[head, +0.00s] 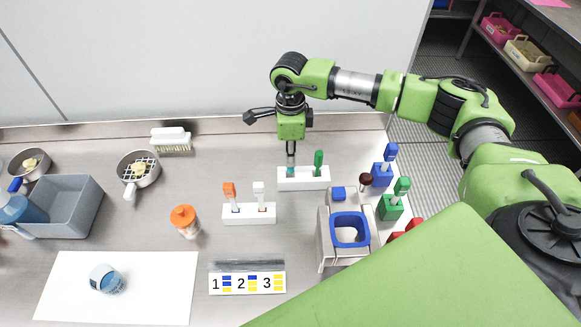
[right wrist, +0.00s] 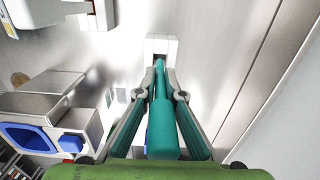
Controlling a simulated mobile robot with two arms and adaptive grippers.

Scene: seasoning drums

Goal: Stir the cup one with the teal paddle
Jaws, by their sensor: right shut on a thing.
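My right gripper (head: 291,149) points down over the rear white holder (head: 315,184) and is shut on the teal paddle (head: 291,171). In the right wrist view the paddle's thick teal handle (right wrist: 164,130) lies between the two fingers (right wrist: 160,95). Its far end meets the white block (right wrist: 162,46); I cannot tell whether it is still seated there. A clear cup with blue contents (head: 107,280) stands on a white sheet (head: 170,268) at the front left; no number shows on it. My left gripper is not in view.
A green paddle (head: 319,158) shares the rear holder. A front holder (head: 249,219) has orange and white paddles. An orange-capped jar (head: 185,221), a strainer (head: 138,170), a brush (head: 171,140), a grey bin (head: 75,205), a numbered card (head: 247,290) and a blue-rimmed container (head: 350,230) stand around.

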